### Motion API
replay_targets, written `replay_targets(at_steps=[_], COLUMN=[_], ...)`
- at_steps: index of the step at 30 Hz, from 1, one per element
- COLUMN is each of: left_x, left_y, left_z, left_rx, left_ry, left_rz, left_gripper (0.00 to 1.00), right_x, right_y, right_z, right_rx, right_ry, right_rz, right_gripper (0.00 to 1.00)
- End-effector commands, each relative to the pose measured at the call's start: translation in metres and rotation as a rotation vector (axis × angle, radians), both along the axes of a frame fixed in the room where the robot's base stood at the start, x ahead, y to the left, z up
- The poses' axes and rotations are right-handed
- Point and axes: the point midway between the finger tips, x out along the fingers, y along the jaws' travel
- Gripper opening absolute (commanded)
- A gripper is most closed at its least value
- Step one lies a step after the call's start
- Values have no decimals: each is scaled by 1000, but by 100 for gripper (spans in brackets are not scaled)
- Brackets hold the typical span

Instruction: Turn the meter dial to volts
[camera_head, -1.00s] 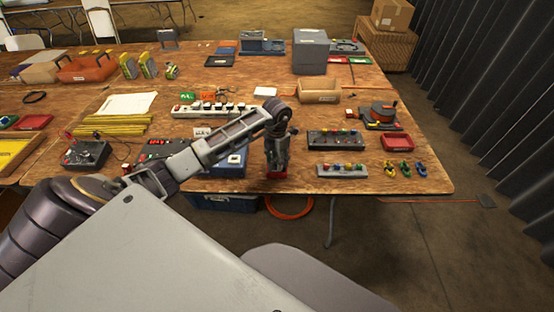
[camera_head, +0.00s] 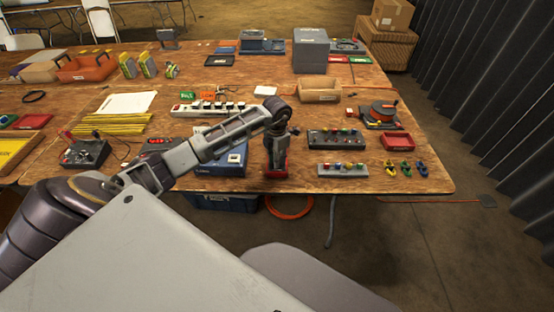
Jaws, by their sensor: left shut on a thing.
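A red-edged device (camera_head: 276,173), which looks like the meter, lies near the table's front edge, right of a blue box. My left gripper (camera_head: 276,160) points down directly over it and is shut, apparently on its dial. The gripper hides most of the meter's face, so the dial and its setting cannot be read. My right gripper is not in view.
On the wooden table (camera_head: 230,70), a blue box (camera_head: 222,160) stands close left of the gripper. A black panel with coloured knobs (camera_head: 336,139) and a grey button strip (camera_head: 342,170) are to the right. A power strip (camera_head: 208,110) lies behind.

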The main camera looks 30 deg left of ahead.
Motion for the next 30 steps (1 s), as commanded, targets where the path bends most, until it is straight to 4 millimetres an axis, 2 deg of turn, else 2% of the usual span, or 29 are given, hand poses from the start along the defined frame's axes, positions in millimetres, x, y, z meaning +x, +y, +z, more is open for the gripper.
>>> replay_targets(at_steps=[5,9,21,30], left_x=[1,1,1,1], left_y=[1,1,0,0], left_z=[-1,-1,-1,-1], left_rx=[3,3,1,1], left_ry=[-2,-3,-4,-3], left_rz=[-116,-231,-579,-795], left_gripper=[0,0,0,0], right_x=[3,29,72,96], right_y=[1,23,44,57], right_z=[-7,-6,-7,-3], right_rx=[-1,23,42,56], right_ry=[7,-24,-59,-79], right_rz=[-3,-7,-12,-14], right_gripper=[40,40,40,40])
